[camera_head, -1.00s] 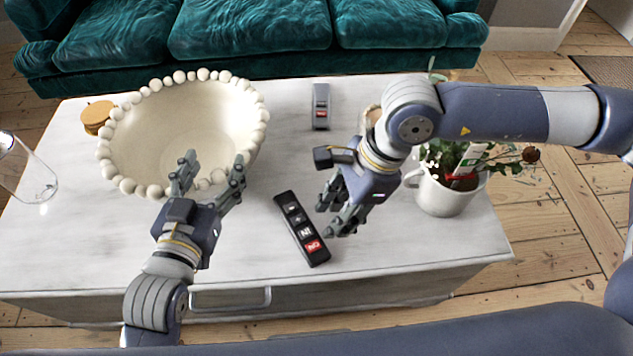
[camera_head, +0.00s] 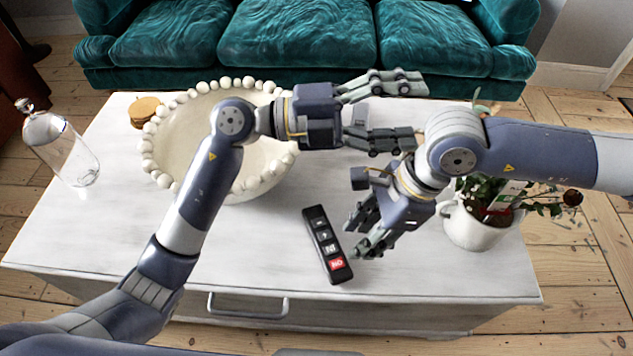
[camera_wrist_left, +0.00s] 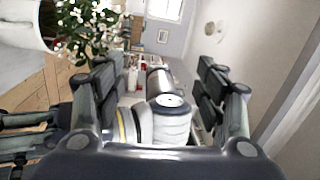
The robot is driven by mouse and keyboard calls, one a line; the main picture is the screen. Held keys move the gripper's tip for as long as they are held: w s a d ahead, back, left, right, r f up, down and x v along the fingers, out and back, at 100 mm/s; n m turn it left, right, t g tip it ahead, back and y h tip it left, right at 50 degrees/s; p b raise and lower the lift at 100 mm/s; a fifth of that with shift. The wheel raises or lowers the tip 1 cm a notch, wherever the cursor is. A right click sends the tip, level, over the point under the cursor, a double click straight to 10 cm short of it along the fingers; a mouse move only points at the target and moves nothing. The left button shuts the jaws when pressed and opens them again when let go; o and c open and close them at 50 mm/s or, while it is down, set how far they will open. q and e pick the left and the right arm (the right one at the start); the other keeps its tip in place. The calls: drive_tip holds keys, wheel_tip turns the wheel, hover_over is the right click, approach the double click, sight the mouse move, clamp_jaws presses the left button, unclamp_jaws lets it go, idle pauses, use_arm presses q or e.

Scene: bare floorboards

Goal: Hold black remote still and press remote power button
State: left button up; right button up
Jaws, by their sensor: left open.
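The black remote (camera_head: 328,246) lies on the white table, slightly slanted, with white-marked buttons and a red button at its near end. My right gripper (camera_head: 359,237) is just to the right of its lower half, fingers apart and pointing down-left; I cannot tell if it touches the remote. My left gripper (camera_head: 417,112) is open and empty, raised above the far part of the table and well beyond the remote, fingers pointing right. In the left wrist view its fingers (camera_wrist_left: 160,85) stand apart, with my other arm showing between them.
A large beaded bowl (camera_head: 165,130) stands at the back left, partly behind my left arm. A glass bottle (camera_head: 66,152) and brown round pieces (camera_head: 145,112) are further left. A white mug planter (camera_head: 478,232) stands right. The table (camera_head: 250,250) is clear left of the remote.

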use_arm(q)
wheel_tip(320, 180, down, 6)
drive_tip(key=d+g+y, duration=0.1)
drive_tip(key=y, duration=0.4)
drive_tip(key=n+y, duration=0.3)
drive_tip(key=y, duration=1.1)
hover_over(317, 218)
wheel_tip(317, 218, down, 13)
drive_tip(key=f, duration=1)
drive_tip(key=shift+w+a+f, duration=0.1)
drive_tip(key=shift+w+f, duration=0.1)
drive_tip(key=shift+w, duration=0.05)
drive_tip(key=c, duration=1.2)
use_arm(e)
clamp_jaws()
